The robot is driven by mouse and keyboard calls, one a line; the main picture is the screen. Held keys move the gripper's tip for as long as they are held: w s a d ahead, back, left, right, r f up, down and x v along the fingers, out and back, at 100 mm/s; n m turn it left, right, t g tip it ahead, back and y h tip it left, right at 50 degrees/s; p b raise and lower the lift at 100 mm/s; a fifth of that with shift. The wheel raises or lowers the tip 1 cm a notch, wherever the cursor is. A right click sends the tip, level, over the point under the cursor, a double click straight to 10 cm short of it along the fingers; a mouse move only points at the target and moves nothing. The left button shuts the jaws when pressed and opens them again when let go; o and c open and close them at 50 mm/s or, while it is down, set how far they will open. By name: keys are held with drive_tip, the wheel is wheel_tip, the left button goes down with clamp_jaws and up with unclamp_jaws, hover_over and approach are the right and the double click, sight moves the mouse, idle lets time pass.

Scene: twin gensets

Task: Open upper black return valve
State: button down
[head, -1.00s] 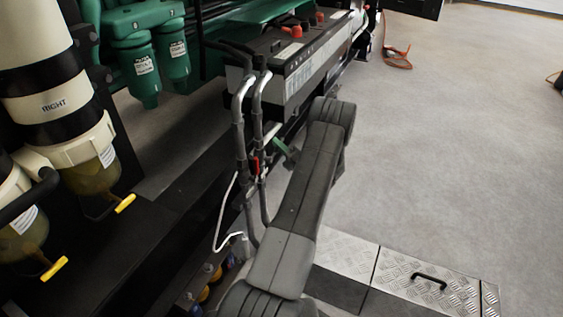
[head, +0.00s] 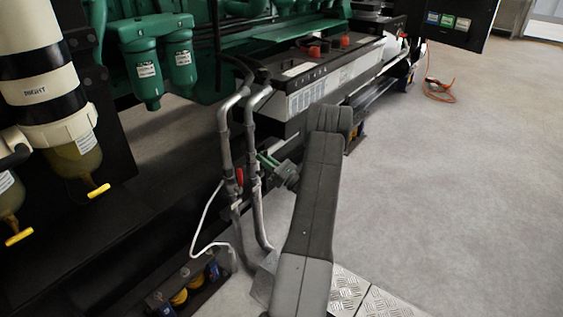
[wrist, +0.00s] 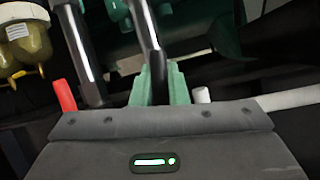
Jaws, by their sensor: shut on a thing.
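Two grey-black pipes run down beside the battery tray. The left pipe carries a red valve handle (head: 239,178), which also shows at the left in the wrist view (wrist: 65,95). My gripper (head: 266,160) reaches the right pipe (head: 253,140) from the right, above the red handle's level. In the wrist view, its green fingers (wrist: 159,86) are closed on a dark piece in front of that pipe, where the black return valve handle sits. The fingers and gripper body hide most of the handle, so its angle cannot be told.
A battery tray (head: 330,80) is just behind the pipes. Green filters (head: 146,72) and a cream cylinder (head: 40,85) stand at left. A white hose (head: 205,225) hangs low by the pipes. Open grey floor (head: 450,180) lies to the right.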

drive_tip(key=shift+s+a+n+g, duration=0.2)
drive_tip(key=shift+n+g, duration=0.1)
drive_tip(key=shift+n, duration=0.35)
drive_tip(key=shift+s+a+n+g, duration=0.1)
drive_tip(key=shift+s+n+g, duration=0.15)
drive_tip(key=shift+n, duration=0.4)
drive_tip(key=c, duration=1.4)
unclamp_jaws()
drive_tip(key=shift+d, duration=0.1)
drive_tip(key=shift+c, duration=0.2)
drive_tip(key=p+v, duration=0.2)
drive_tip(key=v, duration=1.1)
drive_tip(key=shift+d+f+p, duration=0.25)
drive_tip(key=shift+d+p, duration=0.05)
drive_tip(key=shift+p, duration=0.1)
